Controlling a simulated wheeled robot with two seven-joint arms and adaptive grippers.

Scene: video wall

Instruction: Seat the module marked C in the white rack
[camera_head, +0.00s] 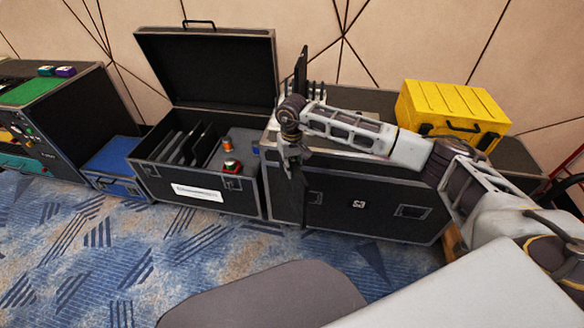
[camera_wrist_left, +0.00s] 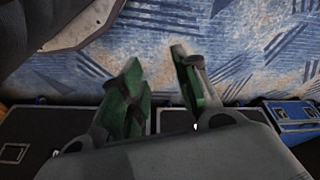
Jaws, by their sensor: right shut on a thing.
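My right gripper (camera_head: 291,158) points down in front of the black flight case, shut on a dark, thin piece that hangs below it (camera_head: 299,190). The piece blends with the dark case behind, and I cannot read a letter on it. The white rack (camera_head: 317,90) stands on top of the case, with several pale upright prongs; my right arm hides much of it. A dark upright panel (camera_head: 301,70) stands at the rack's left end. My left gripper (camera_wrist_left: 165,95) shows only in the left wrist view; its green-padded fingers are apart and empty above the carpet.
The black flight case (camera_head: 385,205) carries the rack. A yellow case (camera_head: 455,112) stands at right. A blue case (camera_head: 112,160) stands further left.

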